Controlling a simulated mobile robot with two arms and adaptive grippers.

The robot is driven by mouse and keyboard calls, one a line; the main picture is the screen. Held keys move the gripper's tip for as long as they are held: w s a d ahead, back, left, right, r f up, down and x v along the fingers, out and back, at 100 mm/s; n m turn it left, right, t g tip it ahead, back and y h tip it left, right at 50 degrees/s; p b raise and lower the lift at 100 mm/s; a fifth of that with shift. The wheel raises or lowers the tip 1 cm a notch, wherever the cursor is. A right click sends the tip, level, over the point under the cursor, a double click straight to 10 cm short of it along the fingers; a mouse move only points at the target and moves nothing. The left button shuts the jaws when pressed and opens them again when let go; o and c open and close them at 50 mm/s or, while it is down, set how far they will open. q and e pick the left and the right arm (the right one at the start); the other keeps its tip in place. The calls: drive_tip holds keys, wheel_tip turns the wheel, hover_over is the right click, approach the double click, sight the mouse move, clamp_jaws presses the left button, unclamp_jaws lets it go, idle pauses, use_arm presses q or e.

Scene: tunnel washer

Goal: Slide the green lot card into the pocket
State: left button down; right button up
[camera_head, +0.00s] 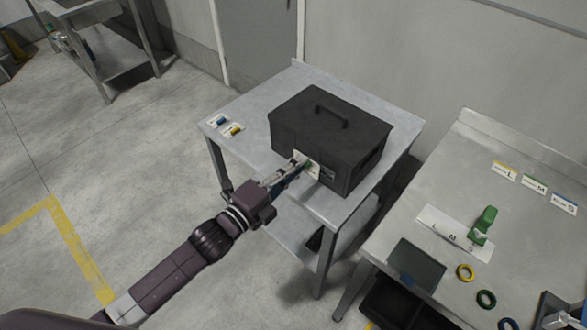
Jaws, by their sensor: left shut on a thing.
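The black box (318,117) with a top handle stands on a metal table, its front face toward my left arm. My left gripper (301,164) is shut at that front face. A small pale piece with a hint of green, which looks like the green lot card (313,168), is at its fingertips. The pocket on the front face is mostly hidden by the fingers and the card. I cannot tell whether the card is in the pocket or only against it.
Blue (217,121) and yellow (234,130) cards lie at the table's left end. A gap separates the tables.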

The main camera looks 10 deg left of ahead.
use_arm(q)
drive_tip(key=b, duration=0.4)
hover_over(323, 159)
drive_tip(key=v, duration=0.4)
drive_tip(key=shift+f, duration=0.95)
drive_tip(key=shift+d+f+b, duration=0.15)
drive_tip(key=shift+f+b, duration=0.9)
drive_tip(key=shift+b, duration=0.1)
drive_tip(key=shift+f+b, duration=0.4)
drive_tip(key=shift+f, duration=0.15)
drive_tip(key=shift+f, duration=0.35)
drive_tip(key=shift+f+b, duration=0.45)
drive_tip(key=shift+f, duration=0.05)
drive_tip(key=c, duration=1.9)
unclamp_jaws()
